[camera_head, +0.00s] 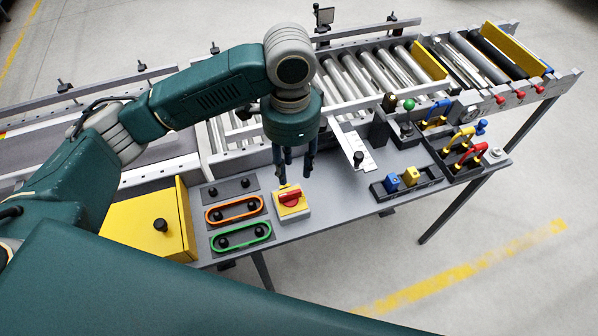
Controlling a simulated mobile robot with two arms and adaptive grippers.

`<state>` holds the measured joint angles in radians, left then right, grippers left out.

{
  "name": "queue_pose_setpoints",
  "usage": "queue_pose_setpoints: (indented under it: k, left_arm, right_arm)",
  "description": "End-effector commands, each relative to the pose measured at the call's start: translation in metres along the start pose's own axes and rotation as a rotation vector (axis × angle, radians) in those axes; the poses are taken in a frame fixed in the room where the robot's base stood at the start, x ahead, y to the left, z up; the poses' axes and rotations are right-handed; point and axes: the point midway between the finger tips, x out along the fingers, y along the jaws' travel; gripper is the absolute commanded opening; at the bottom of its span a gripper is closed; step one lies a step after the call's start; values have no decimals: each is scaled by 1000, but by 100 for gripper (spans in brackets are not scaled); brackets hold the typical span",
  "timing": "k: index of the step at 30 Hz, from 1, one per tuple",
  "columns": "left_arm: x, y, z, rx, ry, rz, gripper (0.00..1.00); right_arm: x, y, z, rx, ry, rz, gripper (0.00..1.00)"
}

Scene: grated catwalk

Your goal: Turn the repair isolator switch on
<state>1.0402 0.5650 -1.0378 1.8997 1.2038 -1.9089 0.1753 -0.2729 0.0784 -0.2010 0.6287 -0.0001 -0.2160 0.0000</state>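The repair isolator switch (291,200) is a red rotary handle on a yellow plate, set on a pale grey box at the front of the grey bench. Its red handle appears to lie roughly crosswise; I cannot read any markings. My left gripper (295,179) points down just above and behind the switch in the picture. Its two dark fingers are apart with nothing between them. It does not seem to touch the handle, though the exact gap is hard to tell. My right gripper is not in view.
Left of the switch are orange (234,209) and green (241,236) loops on black pegs and a yellow box (150,222) with a black knob. Right are blue and yellow padlocks (411,177) in a tray and coloured lock hasps. The roller conveyor (350,75) runs behind.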

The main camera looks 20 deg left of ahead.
Motion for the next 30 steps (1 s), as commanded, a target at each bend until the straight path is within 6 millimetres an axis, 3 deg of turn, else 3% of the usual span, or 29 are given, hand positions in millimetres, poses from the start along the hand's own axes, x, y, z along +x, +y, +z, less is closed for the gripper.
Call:
queue_pose_setpoints:
  k: [4, 9, 13, 17, 21, 25, 30]
  left_arm:
    - [15, 1, 2, -1, -6, 3, 35]
    - [46, 1, 2, 0, -5, 2, 35]
    - [71, 1, 1, -1, -4, 2, 35]
    - [91, 0, 1, 0, -3, 1, 35]
    - [103, 0, 1, 0, -1, 0, 35]
    - [107, 0, 1, 1, -1, -1, 35]
    - [107, 0, 0, 1, -1, -1, 35]
  right_arm:
    - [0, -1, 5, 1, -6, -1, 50]
    - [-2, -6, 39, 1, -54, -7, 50]
    - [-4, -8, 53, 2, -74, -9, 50]
    - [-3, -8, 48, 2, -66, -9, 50]
    - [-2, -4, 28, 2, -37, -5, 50]
    - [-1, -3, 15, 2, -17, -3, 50]
    - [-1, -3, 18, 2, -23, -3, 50]
